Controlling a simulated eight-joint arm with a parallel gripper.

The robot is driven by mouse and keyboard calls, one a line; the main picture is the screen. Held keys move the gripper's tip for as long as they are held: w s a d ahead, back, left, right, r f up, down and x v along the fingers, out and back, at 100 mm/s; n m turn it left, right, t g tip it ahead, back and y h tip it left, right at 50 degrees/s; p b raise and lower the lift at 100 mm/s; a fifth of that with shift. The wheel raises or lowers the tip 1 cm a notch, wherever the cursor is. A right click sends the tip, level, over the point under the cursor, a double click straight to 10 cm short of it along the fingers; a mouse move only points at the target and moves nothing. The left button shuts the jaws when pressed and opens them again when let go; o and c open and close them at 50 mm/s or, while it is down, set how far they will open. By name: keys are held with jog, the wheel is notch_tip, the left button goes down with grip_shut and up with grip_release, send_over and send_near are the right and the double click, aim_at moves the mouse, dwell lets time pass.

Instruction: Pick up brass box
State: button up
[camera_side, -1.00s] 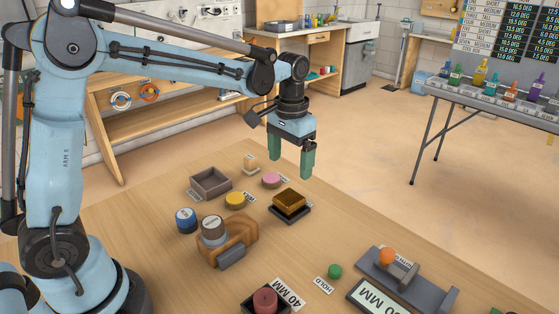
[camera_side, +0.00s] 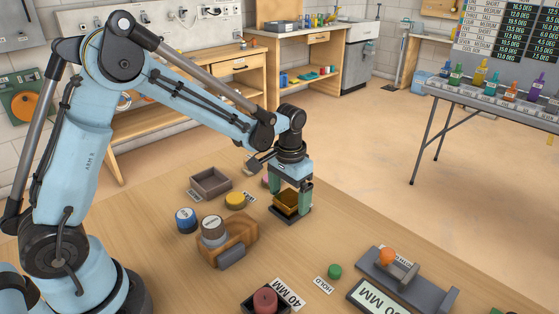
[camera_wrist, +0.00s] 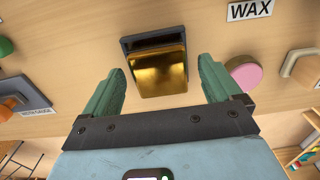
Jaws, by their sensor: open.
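The brass box (camera_side: 286,203) sits on a dark square base on the wooden table in the side view. In the wrist view the shiny brass box (camera_wrist: 160,72) lies between the two green fingers and a little ahead of them, with its dark base (camera_wrist: 130,45) showing behind it. My gripper (camera_side: 291,200) is open, pointing down at the box, with its fingers on either side of it. In the wrist view my gripper (camera_wrist: 162,85) has a visible gap between each finger and the box. The fingers partly hide the box in the side view.
Nearby on the table are a yellow disc (camera_side: 235,200), an empty grey tray (camera_side: 211,183), a blue cylinder (camera_side: 186,220) and a wooden block holding a grey-topped cylinder (camera_side: 213,229). A pink disc (camera_wrist: 245,76) lies beside the right finger.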

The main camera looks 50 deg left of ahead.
jog(key=shift+c, duration=0.3)
jog(key=c, duration=1.2)
jog(key=shift+r, duration=0.1)
